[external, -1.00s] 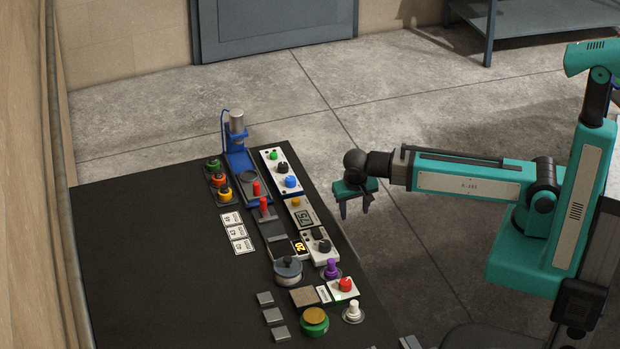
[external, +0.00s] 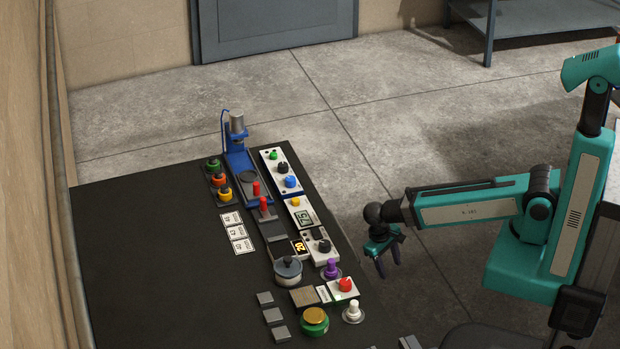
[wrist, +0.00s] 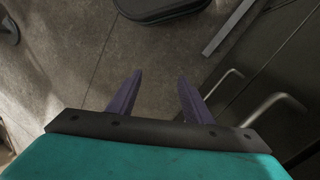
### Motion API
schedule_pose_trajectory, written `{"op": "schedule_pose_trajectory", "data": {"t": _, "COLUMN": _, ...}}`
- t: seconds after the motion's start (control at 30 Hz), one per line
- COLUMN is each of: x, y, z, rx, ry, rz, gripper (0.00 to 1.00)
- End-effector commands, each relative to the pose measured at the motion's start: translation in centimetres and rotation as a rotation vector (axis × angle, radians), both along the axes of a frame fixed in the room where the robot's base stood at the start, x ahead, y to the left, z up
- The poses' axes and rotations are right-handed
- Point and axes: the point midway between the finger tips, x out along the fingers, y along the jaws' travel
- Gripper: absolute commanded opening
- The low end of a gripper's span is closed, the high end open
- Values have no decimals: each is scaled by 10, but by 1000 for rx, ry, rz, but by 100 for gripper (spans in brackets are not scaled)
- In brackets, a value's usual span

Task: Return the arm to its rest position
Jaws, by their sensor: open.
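My gripper (external: 390,264) hangs in the air just off the right edge of the black table, pointing down and tilted. Its two dark purple fingers are apart with nothing between them. In the wrist view the open fingers of my gripper (wrist: 158,98) point over bare concrete floor. My teal arm (external: 468,207) reaches left from its upright column on the right and is bent at the elbow.
The black table (external: 140,260) carries a blue press (external: 238,160), control boxes, a grey pot (external: 288,270), a green-based button (external: 314,321) and several coloured knobs along its right side. In the wrist view, cabinet handles (wrist: 270,108) show at right. Floor between table and column is clear.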

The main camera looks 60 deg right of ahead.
Motion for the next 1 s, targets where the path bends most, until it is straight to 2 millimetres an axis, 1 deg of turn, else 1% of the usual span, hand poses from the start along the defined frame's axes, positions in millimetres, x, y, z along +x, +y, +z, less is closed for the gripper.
{"op": "schedule_pose_trajectory", "data": {"t": 0.03, "x": -11, "y": -2, "z": -14, "rx": 11, "ry": 24, "rz": 17, "gripper": 46}}
{"op": "schedule_pose_trajectory", "data": {"t": 0.2, "x": -42, "y": -7, "z": -50, "rx": 56, "ry": 90, "rz": 82, "gripper": 46}}
{"op": "schedule_pose_trajectory", "data": {"t": 0.47, "x": -93, "y": -12, "z": -101, "rx": 137, "ry": 185, "rz": 174, "gripper": 46}}
{"op": "schedule_pose_trajectory", "data": {"t": 0.6, "x": -123, "y": -13, "z": -126, "rx": 183, "ry": 234, "rz": 221, "gripper": 46}}
{"op": "schedule_pose_trajectory", "data": {"t": 0.8, "x": -165, "y": -13, "z": -156, "rx": 253, "ry": 292, "rz": 284, "gripper": 46}}
{"op": "schedule_pose_trajectory", "data": {"t": 0.9, "x": -181, "y": -13, "z": -167, "rx": 281, "ry": 311, "rz": 306, "gripper": 46}}
{"op": "schedule_pose_trajectory", "data": {"t": 1.0, "x": -191, "y": -13, "z": -173, "rx": 298, "ry": 323, "rz": 321, "gripper": 46}}
